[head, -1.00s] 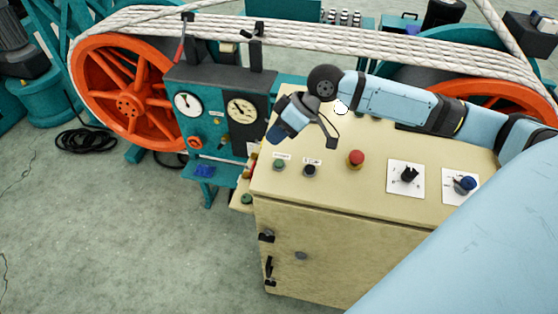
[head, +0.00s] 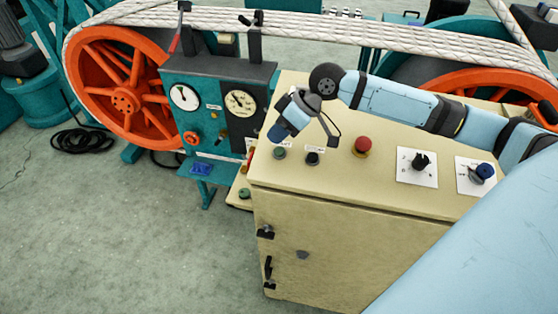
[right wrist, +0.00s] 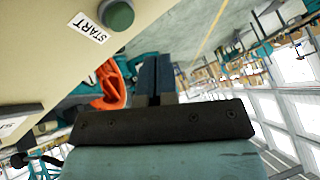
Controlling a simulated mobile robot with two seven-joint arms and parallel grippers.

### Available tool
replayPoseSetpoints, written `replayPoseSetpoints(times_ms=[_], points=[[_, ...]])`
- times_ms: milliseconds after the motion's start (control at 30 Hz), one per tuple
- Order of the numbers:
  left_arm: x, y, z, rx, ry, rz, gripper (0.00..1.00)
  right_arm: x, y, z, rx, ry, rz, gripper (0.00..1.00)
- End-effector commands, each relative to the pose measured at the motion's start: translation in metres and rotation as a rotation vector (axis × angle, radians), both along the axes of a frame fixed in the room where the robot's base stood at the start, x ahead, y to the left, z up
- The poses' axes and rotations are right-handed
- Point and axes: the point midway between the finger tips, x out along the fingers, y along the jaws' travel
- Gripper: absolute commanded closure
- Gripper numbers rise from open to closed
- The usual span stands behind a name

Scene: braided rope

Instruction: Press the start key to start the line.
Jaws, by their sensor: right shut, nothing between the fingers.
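The start key is a round green button (head: 279,153) on the cream console's sloping top (head: 400,200). It also shows at the top of the right wrist view (right wrist: 117,15), beside a white label (right wrist: 87,28) reading START. My right gripper (head: 277,134) is shut and empty, its blue fingertips just behind the green button in the head view. They look apart from it, though the exact height is hard to judge. In the right wrist view the closed fingers (right wrist: 155,68) stand below the button. In the head view the gripper hides the start label. My left gripper is not in view.
Close right of the green button is a black button (head: 312,158), then a red mushroom button (head: 363,146) and two rotary switches (head: 417,165) (head: 478,173). A gauge panel (head: 215,105) stands left of the console. Rope runs over orange wheels (head: 125,98) behind.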

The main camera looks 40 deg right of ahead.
Motion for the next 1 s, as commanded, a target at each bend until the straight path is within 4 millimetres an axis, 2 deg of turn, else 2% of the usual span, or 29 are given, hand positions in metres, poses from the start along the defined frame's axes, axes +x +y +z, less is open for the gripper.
replayPoseSetpoints(times_ms=[100,233,1000], points=[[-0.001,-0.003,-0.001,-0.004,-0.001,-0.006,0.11,0.002,-0.002,-0.014,0.001,0.003,0.0,1.0],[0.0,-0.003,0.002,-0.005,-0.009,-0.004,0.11,0.003,-0.004,-0.021,0.0,0.003,0.0,1.0],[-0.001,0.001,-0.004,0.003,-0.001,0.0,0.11,0.004,-0.004,-0.022,0.0,0.002,0.0,1.0]])
